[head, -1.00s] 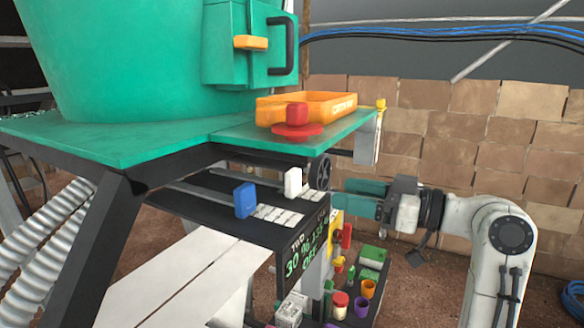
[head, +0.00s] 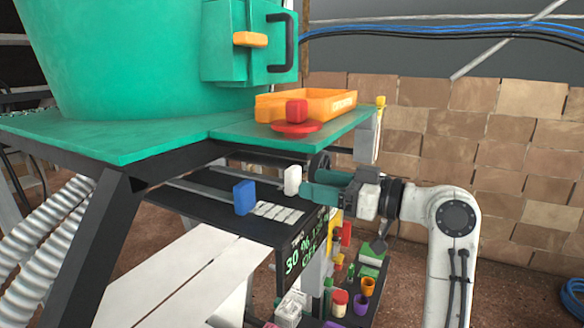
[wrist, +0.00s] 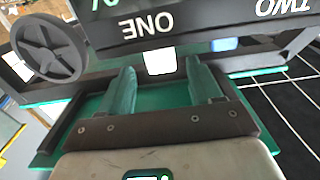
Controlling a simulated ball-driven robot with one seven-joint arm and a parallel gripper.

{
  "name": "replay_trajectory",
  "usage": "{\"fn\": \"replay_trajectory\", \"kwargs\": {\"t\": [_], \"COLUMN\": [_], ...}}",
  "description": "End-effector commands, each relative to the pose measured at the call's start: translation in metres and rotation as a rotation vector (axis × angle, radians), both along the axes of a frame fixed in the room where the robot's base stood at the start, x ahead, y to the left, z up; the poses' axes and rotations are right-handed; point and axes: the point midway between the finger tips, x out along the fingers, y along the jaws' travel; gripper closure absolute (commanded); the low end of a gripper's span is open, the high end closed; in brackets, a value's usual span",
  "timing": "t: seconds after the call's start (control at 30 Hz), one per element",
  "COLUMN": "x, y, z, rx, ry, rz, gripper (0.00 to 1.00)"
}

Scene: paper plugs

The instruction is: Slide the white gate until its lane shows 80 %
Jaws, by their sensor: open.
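The white gate (head: 292,181) is a small upright white block on a dark rail above the dark panel. In the wrist view the white gate (wrist: 160,61) shows between and just beyond my fingertips, beside the upside-down label ONE. My gripper (head: 306,186) is open, its green fingers reaching in from the right, close to the gate. In the wrist view my gripper (wrist: 163,76) has its two fingers spread with a gap between them. Whether they touch the gate cannot be told. The display (head: 301,258) has green text with 30, partly hard to read.
A blue gate (head: 244,198) stands left of the white one, with pale scale marks (head: 278,212) near it. A black handwheel (wrist: 48,46) is close to my left finger. The green shelf (head: 240,133) with an orange tray (head: 335,103) and red button (head: 297,113) overhangs above.

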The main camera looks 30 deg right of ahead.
Motion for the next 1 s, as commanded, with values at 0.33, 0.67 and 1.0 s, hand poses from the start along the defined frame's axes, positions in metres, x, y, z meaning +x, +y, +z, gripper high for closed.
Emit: {"fn": "replay_trajectory", "kwargs": {"t": [0.33,0.67,1.0], "x": [0.007,0.020,0.033], "y": [0.004,0.011,0.018], "z": [0.000,0.000,0.000], "rx": [0.000,0.000,0.000], "ry": [0.000,-0.001,0.000], "rz": [0.001,0.001,0.001], "gripper": [0.36,0.36,0.36]}}
